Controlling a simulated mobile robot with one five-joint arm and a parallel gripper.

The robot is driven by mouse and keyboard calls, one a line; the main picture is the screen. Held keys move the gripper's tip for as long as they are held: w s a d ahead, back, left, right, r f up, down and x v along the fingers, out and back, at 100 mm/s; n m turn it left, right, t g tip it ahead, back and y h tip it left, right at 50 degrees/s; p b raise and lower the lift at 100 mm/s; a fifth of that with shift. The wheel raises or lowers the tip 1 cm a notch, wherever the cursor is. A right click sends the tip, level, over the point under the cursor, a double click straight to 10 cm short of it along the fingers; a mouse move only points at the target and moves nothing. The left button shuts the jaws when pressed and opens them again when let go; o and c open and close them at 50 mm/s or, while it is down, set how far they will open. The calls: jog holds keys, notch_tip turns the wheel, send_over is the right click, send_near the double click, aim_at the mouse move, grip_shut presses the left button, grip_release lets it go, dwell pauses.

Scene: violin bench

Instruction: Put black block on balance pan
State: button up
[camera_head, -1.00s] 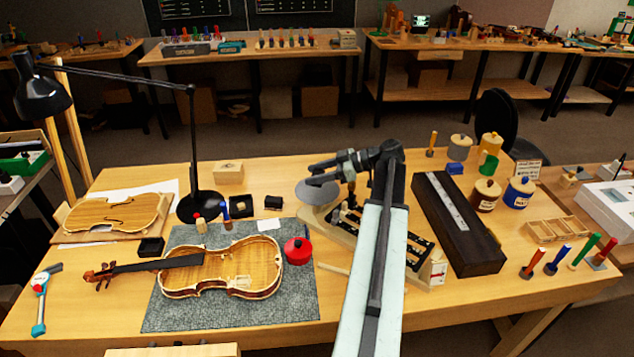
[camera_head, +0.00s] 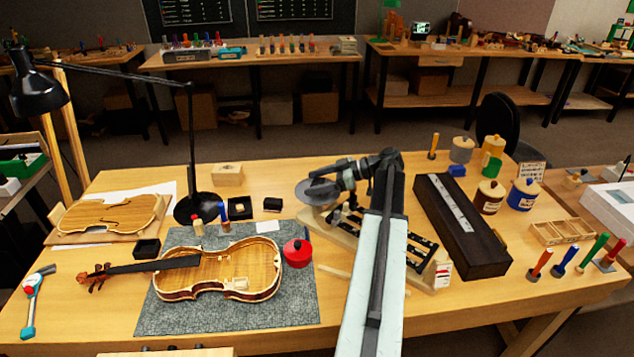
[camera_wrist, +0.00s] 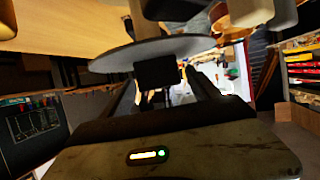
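The black block (camera_wrist: 157,72) shows in the wrist view at the ends of my gripper's two dark fingers (camera_wrist: 160,82). The fingers lie along both its sides, and my gripper appears shut on it. The block is right against the grey round balance pan (camera_wrist: 120,58) in that tilted view; I cannot tell whether they touch. In the head view the balance pan (camera_head: 305,197) is behind and below my gripper (camera_head: 320,182), left of my arm's bend. My gripper partly covers the pan, and the block is not clear there.
The balance base with its dark weight tray (camera_head: 418,248) lies beside and behind my forearm. A long dark case (camera_head: 465,240) stands right of it. A violin body (camera_head: 255,265), a red round pot (camera_head: 297,253) and a desk lamp (camera_head: 191,150) are to the left.

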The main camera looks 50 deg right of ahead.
jog(key=shift+r, duration=0.25)
jog(key=p+v, duration=0.5)
jog(key=v, duration=0.7)
